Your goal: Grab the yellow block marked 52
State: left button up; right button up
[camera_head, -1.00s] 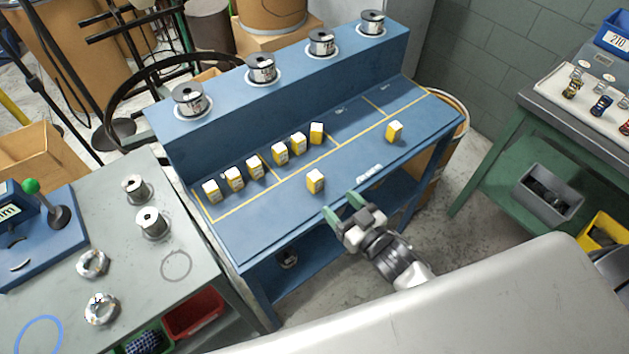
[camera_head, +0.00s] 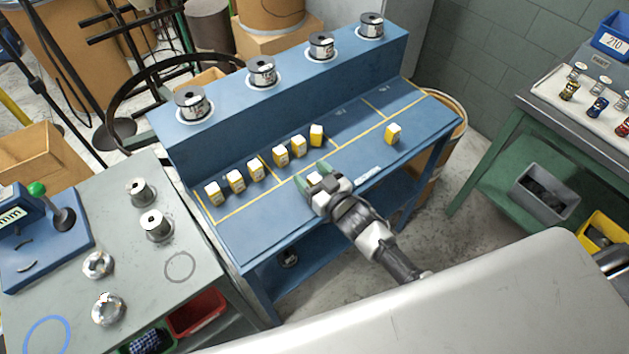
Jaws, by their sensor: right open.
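Several yellow and white blocks stand on the blue bench (camera_head: 262,232). Most form a row behind the yellow line, such as the leftmost block (camera_head: 213,194) and the rightmost block of the row (camera_head: 316,135). A lone block (camera_head: 393,134) stands at the right, in front of the line. Another block (camera_head: 314,180) stands between the green fingertips of my right gripper (camera_head: 313,175). That gripper is open around it, and its body hides the block's front. The numbers on the blocks are too small to read. My left gripper is not in view.
Several wire spools, such as the leftmost spool (camera_head: 192,103), stand on the bench's raised back shelf. A grey table (camera_head: 160,285) with spools and rings is at the left. A green-framed table (camera_head: 508,140) is at the right.

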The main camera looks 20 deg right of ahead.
jog(key=shift+c, duration=0.2)
jog(key=c, duration=1)
jog(key=shift+o, duration=0.2)
jog(key=shift+r, duration=0.1)
